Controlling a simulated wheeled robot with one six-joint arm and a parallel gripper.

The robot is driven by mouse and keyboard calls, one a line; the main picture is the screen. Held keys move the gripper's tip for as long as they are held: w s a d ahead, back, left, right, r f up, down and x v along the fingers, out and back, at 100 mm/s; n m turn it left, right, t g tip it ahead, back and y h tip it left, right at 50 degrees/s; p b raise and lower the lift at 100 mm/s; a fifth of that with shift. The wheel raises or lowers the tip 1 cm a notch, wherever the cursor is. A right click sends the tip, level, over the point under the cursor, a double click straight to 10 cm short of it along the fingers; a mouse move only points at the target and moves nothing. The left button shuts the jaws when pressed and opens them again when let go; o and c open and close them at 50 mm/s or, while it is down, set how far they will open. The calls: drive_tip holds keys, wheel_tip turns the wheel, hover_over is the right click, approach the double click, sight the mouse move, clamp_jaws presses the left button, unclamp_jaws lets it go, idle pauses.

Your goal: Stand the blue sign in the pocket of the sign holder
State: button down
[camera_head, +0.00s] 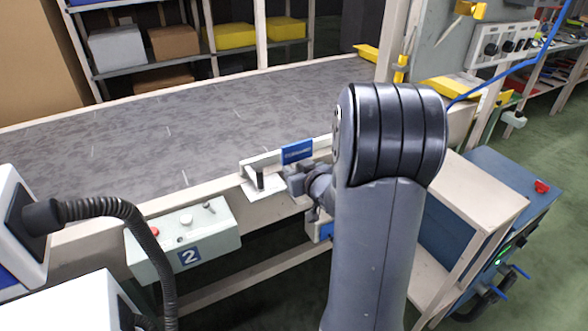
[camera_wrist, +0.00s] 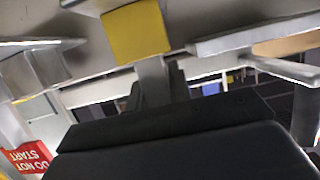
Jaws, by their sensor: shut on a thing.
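The blue sign (camera_head: 297,152), with small pale lettering, stands roughly upright at the conveyor's near edge in the head view. My gripper (camera_head: 298,180) is just below it and is shut on it; the fingertips are partly hidden. A white piece with a dark upright part, which looks like the sign holder (camera_head: 262,187), sits on the rail just left of my gripper. I cannot make out its pocket, nor whether the sign touches it. In the wrist view a dark shape fills the lower part, and I cannot identify the sign there.
The grey conveyor (camera_head: 160,140) lies behind a pale rail. A control box marked 2 (camera_head: 183,238) hangs at the front left. A blue cabinet (camera_head: 510,185) stands at the right. The wrist view shows a yellow square (camera_wrist: 135,31) and a red DO NOT START sign (camera_wrist: 26,157).

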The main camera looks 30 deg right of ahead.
drive_tip(key=shift+f+b, duration=0.35)
drive_tip(key=shift+f, duration=0.15)
drive_tip(key=c, duration=1.2)
unclamp_jaws()
drive_tip(key=p+v, duration=0.2)
drive_tip(key=v, duration=0.9)
drive_tip(key=shift+w, duration=0.1)
drive_tip(key=b+x, duration=0.2)
drive_tip(key=x, duration=0.9)
drive_tip(key=shift+r+p, duration=0.35)
drive_tip(key=shift+r, duration=0.05)
